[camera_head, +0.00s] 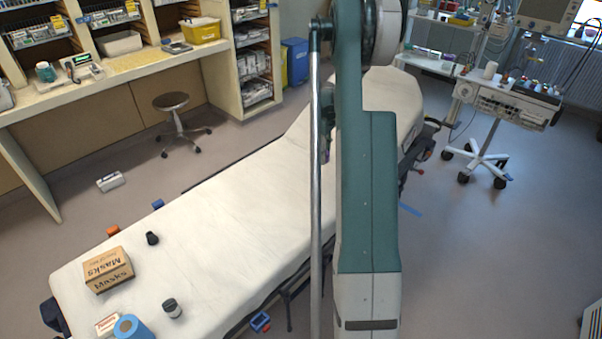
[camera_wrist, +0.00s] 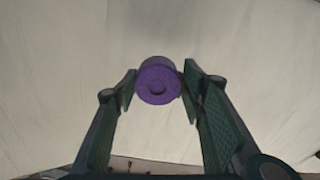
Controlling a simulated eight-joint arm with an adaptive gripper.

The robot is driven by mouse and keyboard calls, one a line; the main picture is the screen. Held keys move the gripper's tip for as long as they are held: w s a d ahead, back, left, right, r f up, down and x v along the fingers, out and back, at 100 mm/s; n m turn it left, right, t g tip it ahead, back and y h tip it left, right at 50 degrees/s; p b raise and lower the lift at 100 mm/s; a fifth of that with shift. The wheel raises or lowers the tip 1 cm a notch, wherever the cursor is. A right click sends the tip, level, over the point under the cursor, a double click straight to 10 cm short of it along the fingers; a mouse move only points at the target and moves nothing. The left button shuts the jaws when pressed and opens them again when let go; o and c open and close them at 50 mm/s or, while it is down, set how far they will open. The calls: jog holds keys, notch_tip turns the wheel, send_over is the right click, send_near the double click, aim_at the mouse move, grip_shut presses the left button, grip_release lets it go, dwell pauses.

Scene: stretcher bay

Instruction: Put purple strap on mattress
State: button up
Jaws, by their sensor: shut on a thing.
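The purple strap (camera_wrist: 158,82) shows in the wrist view as a small rolled-up cylinder, its round end facing the camera. My gripper (camera_wrist: 157,84) is shut on it, one fingertip at each side. The pale mattress (camera_head: 225,200) of the stretcher runs diagonally across the head view. In the wrist view the mattress (camera_wrist: 235,45) fills the background behind the strap. I cannot tell how large the gap between strap and mattress is. In the head view my arm hides part of the mattress, and the gripper and strap cannot be made out clearly.
At the mattress's near end are a masks box (camera_head: 108,270), a black cylinder (camera_head: 152,238), a small bottle (camera_head: 172,308), a blue roll (camera_head: 130,328) and a small carton (camera_head: 107,323). The mattress middle is clear. A stool (camera_head: 175,115) and a wheeled equipment cart (camera_head: 505,105) stand beyond.

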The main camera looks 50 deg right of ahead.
jog(key=shift+f+b, duration=0.6)
jog(key=shift+f, duration=2.5)
jog(key=shift+f, duration=0.1)
jog(key=shift+f+b, duration=0.35)
jog(key=shift+f, duration=1.45)
jog(key=shift+f, duration=0.25)
jog(key=o, duration=0.9)
jog(key=shift+r, duration=0.1)
jog(key=shift+r, duration=0.1)
notch_tip(320, 180, up, 12)
jog(key=shift+r+p, duration=0.1)
jog(key=shift+p, duration=0.9)
